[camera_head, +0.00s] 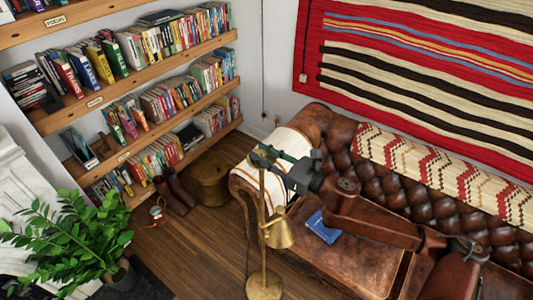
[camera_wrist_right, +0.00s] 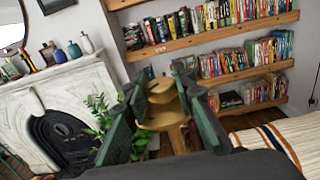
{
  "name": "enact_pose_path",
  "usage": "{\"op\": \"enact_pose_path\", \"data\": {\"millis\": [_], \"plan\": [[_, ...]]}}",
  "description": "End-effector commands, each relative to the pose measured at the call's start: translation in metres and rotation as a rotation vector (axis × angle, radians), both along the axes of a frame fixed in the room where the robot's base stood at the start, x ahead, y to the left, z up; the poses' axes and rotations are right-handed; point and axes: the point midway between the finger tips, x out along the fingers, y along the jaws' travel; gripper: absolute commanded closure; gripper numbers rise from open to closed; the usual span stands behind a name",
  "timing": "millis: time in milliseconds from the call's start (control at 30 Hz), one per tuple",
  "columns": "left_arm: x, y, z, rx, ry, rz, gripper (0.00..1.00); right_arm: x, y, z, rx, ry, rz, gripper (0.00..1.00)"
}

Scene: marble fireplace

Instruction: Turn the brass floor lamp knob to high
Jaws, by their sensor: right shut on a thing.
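The brass floor lamp (camera_head: 263,205) stands in front of the leather sofa, with its bell-shaped shade (camera_head: 279,233) hanging low on the right of the pole and its round base (camera_head: 265,286) on the floor. My right gripper (camera_head: 263,157) reaches in from the right at the top of the pole. In the right wrist view, its green fingers (camera_wrist_right: 165,80) stand on both sides of a brass part (camera_wrist_right: 163,116) of the lamp. It is shut on the lamp's top part. The fingers hide the knob, so I cannot tell its setting. My left gripper is not in view.
The leather sofa (camera_head: 340,262) lies under my right arm, with a blue book (camera_head: 323,227) on its seat. A leafy plant (camera_head: 70,237) stands at left. Bookshelves (camera_head: 150,95) line the back wall. Wooden floor (camera_head: 200,240) is free left of the lamp.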

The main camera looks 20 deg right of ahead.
Motion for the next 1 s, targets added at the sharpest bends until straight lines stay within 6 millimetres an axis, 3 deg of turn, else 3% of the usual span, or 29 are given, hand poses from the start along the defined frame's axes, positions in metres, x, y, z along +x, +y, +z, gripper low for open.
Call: {"op": "enact_pose_path", "data": {"millis": [267,1000], "plan": [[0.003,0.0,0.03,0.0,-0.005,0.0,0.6,-0.001,0.004,0.008,0.002,0.0,-0.258,1.0],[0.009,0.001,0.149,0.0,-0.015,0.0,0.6,0.0,0.007,0.006,0.0,0.007,-0.968,1.0]]}}
